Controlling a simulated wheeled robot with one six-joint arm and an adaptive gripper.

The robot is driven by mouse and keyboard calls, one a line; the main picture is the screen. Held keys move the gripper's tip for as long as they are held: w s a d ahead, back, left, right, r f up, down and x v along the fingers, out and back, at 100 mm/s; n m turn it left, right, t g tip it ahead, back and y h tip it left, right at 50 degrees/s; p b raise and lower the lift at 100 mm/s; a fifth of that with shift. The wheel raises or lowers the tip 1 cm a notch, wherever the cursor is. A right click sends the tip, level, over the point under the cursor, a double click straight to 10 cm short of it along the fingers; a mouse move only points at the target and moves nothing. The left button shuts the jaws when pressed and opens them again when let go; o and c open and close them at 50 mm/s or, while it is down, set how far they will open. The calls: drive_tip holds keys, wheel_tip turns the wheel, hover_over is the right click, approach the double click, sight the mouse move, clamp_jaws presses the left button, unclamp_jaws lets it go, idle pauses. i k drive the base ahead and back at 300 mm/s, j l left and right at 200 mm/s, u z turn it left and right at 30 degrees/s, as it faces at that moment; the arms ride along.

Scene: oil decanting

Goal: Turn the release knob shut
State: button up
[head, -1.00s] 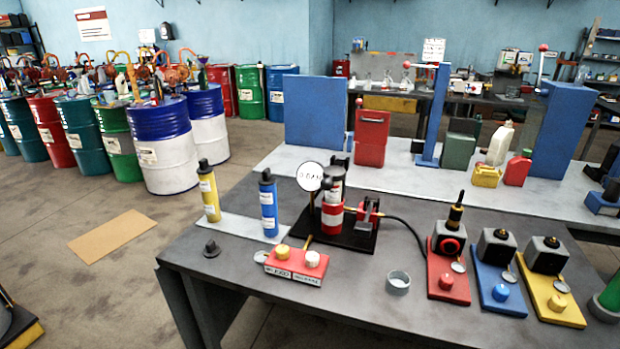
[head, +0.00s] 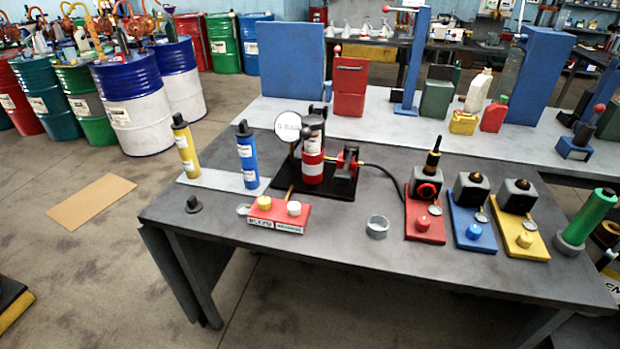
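I cannot tell from the picture which one is the release knob, or how far either is turned. Behind the block stands a black unit with a red-and-white cylinder (head: 313,165) and a round white gauge (head: 288,126). Its reading is not legible. My gripper is not in view.
Yellow (head: 185,147) and blue (head: 247,157) cylinders stand left of the unit. A grey cup (head: 377,227) is right of the block. Red, blue and yellow bases (head: 426,222) (head: 471,228) (head: 522,236) stand further right, beside a tilted green cylinder (head: 588,218). The front table edge is clear.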

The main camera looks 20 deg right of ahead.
sight(293, 207)
drive_tip(key=i+l+u, duration=0.15)
drive_tip(key=u, duration=0.2)
drive_tip(key=i+l+u, duration=0.15)
drive_tip(key=u, duration=0.2)
